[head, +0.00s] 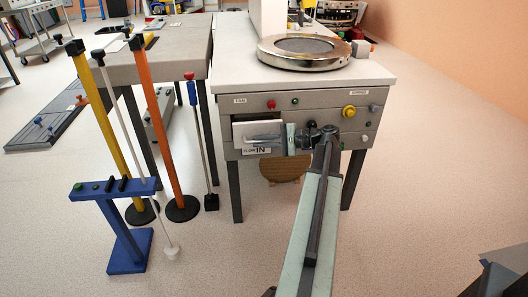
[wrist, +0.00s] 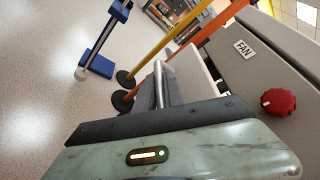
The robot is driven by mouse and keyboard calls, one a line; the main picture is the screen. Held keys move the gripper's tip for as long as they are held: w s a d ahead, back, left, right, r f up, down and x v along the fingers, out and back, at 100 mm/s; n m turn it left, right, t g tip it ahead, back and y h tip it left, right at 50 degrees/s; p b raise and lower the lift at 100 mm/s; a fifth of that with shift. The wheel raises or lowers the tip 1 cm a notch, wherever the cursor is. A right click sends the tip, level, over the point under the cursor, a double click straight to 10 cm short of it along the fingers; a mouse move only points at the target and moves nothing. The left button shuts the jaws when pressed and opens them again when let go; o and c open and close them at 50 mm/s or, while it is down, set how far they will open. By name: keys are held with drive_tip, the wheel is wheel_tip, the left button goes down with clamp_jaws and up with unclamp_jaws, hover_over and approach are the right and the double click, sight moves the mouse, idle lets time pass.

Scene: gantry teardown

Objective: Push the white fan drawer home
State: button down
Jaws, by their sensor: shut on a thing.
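The white fan drawer (head: 256,130) is in the grey front panel of the bench, under the FAN label (head: 240,100). In the wrist view the white drawer (wrist: 199,75) stands out from the panel. My gripper (head: 284,138) is at the right part of the drawer front, reaching in from the right. It is shut on the drawer's silver handle, whose bar (wrist: 159,80) shows beyond my gripper's dark edge in the wrist view. The exact contact of the fingers is partly hidden.
A red knob (head: 271,104) and a yellow knob (head: 348,111) stick out of the panel. A round metal plate (head: 304,48) lies on top. Left stand a yellow post (head: 104,130), an orange post (head: 160,130) and a blue stand (head: 126,235). The floor at right is mostly clear.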

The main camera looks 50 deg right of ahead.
sight(275, 131)
drive_tip(key=w+d, duration=0.4)
drive_tip(key=shift+w, duration=0.25)
drive_tip(key=c, duration=1.5)
unclamp_jaws()
drive_tip(key=shift+o, duration=0.2)
drive_tip(key=shift+s, duration=0.1)
drive_tip(key=p+v, duration=0.1)
drive_tip(key=v, duration=0.6)
drive_tip(key=shift+s+d+p, duration=0.2)
drive_tip(key=shift+s+p, duration=0.05)
drive_tip(key=shift+p, duration=0.1)
